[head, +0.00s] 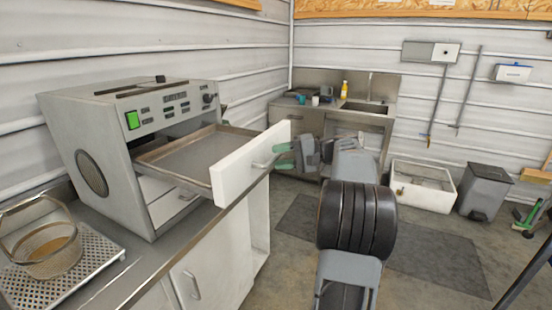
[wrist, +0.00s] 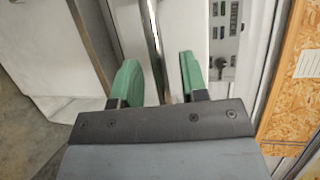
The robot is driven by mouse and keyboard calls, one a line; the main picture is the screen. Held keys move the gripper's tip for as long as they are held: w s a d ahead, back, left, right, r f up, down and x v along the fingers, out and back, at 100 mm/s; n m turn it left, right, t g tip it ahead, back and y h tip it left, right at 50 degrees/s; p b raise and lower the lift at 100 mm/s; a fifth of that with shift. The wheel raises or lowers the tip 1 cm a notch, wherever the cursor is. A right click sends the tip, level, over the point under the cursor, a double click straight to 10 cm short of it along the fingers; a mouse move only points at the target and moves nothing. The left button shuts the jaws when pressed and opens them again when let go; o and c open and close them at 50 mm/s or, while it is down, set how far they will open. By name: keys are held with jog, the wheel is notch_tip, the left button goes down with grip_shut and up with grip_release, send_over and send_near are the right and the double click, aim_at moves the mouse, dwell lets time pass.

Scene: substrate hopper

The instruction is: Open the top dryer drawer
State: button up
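The dryer (head: 150,115) is a grey-white box on the counter, with a green-lit control panel. Its top drawer stands pulled out toward the right, with a shallow metal tray (head: 195,158) behind a white front (head: 235,177). A metal handle (head: 267,161) is on that front. My gripper (head: 284,155) is at the right end of the handle, its green fingers apart. In the wrist view, a grey bar (wrist: 153,35), which looks like the handle, runs between the fingers of my gripper (wrist: 160,82), with gaps on both sides. Contact with it cannot be told.
A lower drawer (head: 172,207) is shut under the tray. A wire basket (head: 45,245) stands on a perforated tray (head: 100,252) at the front left. A sink unit (head: 345,115), white tub (head: 423,187) and grey bin (head: 485,192) stand behind. The floor right of my arm is open.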

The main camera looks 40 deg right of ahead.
jog(key=v, duration=1.2)
jog(key=shift+s+d, duration=0.1)
jog(key=shift+d, duration=0.05)
notch_tip(320, 180, down, 9)
jog(key=d+m+h, duration=0.2)
jog(key=m+h, duration=0.2)
jog(key=a+f+g+h+p, duration=0.1)
jog(key=a+f+g+h, duration=0.3)
jog(key=a, duration=0.3)
jog(key=s+a+n+h+p, duration=0.1)
jog(key=s+a+n, duration=0.2)
jog(key=a, duration=0.6)
jog(key=s+a+f+n+g+h+p, duration=0.1)
jog(key=s+a+n+h, duration=0.1)
jog(key=a+n, duration=0.3)
jog(key=s+a+f+n+g+h+p, duration=0.1)
jog(key=s+a+n, duration=0.3)
jog(key=a, duration=0.8)
jog(key=shift+s+a+f+n+h+p, duration=0.2)
jog(key=shift+s+a+n+h+p, duration=0.1)
jog(key=shift+a, duration=0.05)
